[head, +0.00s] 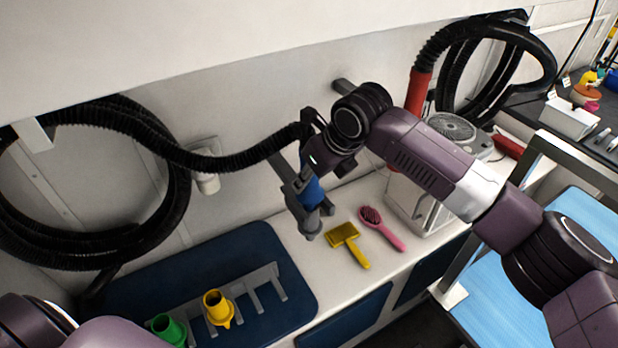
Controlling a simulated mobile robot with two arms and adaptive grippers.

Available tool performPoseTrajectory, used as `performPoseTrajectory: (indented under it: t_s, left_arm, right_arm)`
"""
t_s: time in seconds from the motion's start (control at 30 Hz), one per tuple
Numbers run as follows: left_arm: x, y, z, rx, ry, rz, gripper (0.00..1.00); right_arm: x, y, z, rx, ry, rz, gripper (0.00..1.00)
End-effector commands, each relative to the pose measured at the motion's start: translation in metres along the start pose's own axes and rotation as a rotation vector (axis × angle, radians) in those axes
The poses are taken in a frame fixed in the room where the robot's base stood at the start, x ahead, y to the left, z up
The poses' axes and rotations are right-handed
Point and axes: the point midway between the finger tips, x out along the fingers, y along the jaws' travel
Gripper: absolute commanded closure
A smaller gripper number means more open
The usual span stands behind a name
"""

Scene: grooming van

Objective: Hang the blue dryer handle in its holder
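The blue dryer handle (313,192) hangs roughly upright near the back wall, its grey nozzle (311,222) pointing down. A black hose (235,158) runs from its top to the left. My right gripper (316,160) is around the upper part of the handle and appears shut on it; its fingertips are partly hidden. A grey bracket (290,186), which looks like the holder, shows right beside the handle on its left. I cannot tell whether the handle sits inside it or only beside it. My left gripper is out of view; only part of my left arm shows at lower left.
A yellow slicker brush (344,234) and a pink brush (378,222) lie on the white counter. A grey rack (270,276) with yellow (218,306) and green (168,330) nozzles is on a dark blue mat (135,290). A red handle (417,90) hangs at right above a white machine (410,200).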

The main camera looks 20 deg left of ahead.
Motion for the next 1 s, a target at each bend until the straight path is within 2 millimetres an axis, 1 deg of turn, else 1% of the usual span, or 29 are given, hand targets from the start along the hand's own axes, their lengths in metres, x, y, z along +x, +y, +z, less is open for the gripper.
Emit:
performPoseTrajectory:
  t_s: [0.23, 0.7, 0.97, 1.0]
  left_arm:
    - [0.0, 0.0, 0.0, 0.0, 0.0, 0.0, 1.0]
    - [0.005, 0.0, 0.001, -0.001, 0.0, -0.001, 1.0]
    - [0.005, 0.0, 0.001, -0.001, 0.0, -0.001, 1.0]
    - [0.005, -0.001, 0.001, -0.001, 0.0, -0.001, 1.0]
  right_arm:
    - [-0.001, 0.0, 0.001, -0.001, -0.003, 0.0, 1.0]
    - [0.01, 0.0, -0.004, 0.0, -0.003, 0.0, 1.0]
    - [0.01, 0.0, -0.004, 0.0, -0.003, 0.0, 1.0]
    - [0.01, 0.0, -0.004, 0.0, -0.003, 0.0, 0.69]
